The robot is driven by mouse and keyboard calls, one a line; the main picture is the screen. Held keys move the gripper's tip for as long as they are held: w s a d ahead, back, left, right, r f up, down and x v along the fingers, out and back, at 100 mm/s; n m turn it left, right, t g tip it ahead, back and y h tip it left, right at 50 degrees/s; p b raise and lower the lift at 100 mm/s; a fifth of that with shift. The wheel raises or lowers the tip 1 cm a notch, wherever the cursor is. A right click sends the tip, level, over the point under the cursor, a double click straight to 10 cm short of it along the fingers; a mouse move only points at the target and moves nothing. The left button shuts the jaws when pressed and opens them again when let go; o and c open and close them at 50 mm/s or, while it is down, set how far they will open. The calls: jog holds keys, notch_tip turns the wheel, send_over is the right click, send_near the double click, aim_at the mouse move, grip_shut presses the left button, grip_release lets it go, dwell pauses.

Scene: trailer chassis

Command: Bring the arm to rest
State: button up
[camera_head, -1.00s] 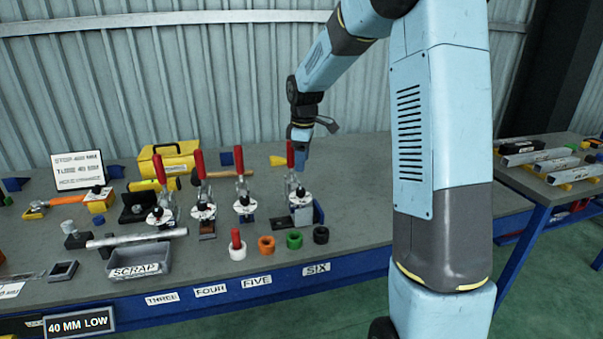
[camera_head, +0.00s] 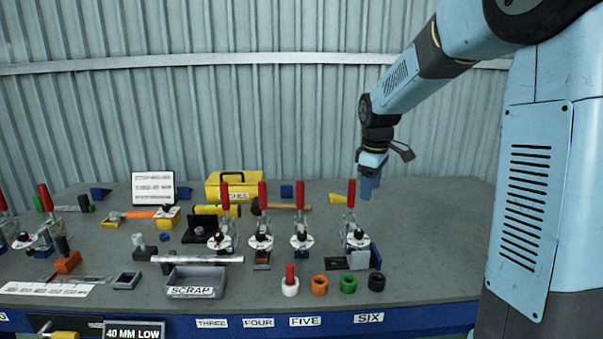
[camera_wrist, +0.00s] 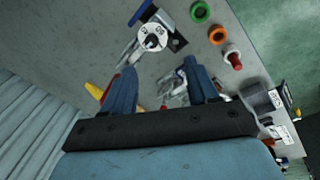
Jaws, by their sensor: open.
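My gripper (camera_head: 369,187) hangs from my light-blue arm at the right, pointing down over the back right of the bench. In the wrist view my gripper (camera_wrist: 160,88) has its two blue fingers apart with nothing held between them. The nearest clamp station (camera_head: 356,237), with a red handle and a round white dial, stands just in front of and to the left of my gripper, above the SIX label. The same dial (camera_wrist: 152,38) shows ahead of the fingers in the wrist view. I cannot tell the exact height of the fingertips.
More red-handled clamps (camera_head: 262,235) stand in a row to the left. Coloured rings (camera_head: 348,284) line the front edge. A grey SCRAP bin (camera_head: 196,283), a yellow toolbox (camera_head: 233,187) and a sign (camera_head: 153,188) are further left. The bench's right part (camera_head: 440,235) is clear.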

jog(key=s+r+m+t, duration=0.1)
jog(key=s+r+m, duration=0.1)
jog(key=s, duration=0.8)
jog(key=s+d+r+m+t, duration=0.1)
jog(key=s+m, duration=0.4)
jog(key=s, duration=0.5)
jog(key=s+r+m+t, duration=0.1)
jog(key=s+r+m, duration=0.2)
jog(key=s, duration=0.7)
jog(key=shift+s+d+m+t, duration=0.2)
jog(key=shift+s+m+t, duration=0.1)
jog(key=shift+m+t, duration=0.1)
